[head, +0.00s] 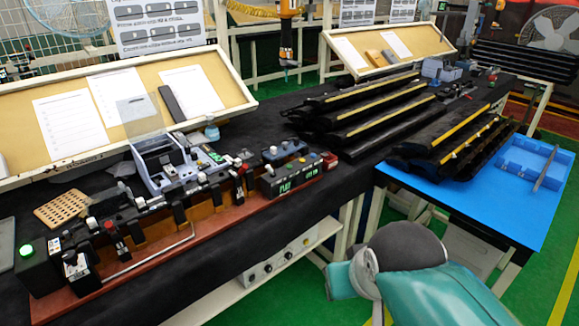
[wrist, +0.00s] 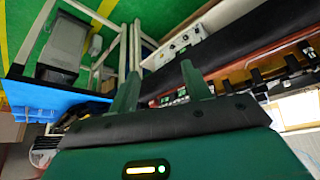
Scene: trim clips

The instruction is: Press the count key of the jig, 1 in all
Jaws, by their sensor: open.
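The jig (head: 150,247) is a long red-brown base with black clamps and small knobs along the dark workbench in the head view. A black box with green lettering (head: 290,180) stands at its right end, next to a small box with a red top (head: 329,160). A green-lit button (head: 26,250) sits on a black box at its left end. I cannot tell which one is the count key. Part of the jig shows sideways at the right of the wrist view (wrist: 265,75). My gripper (wrist: 160,82) is open and empty, apart from the jig.
Stacked black trim strips (head: 370,110) lie on the bench right of the jig. A blue table (head: 480,205) holds more strips and a blue tray (head: 530,160). A grey bin (head: 160,165) and sloped paper boards (head: 110,105) stand behind the jig. Green floor lies in front.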

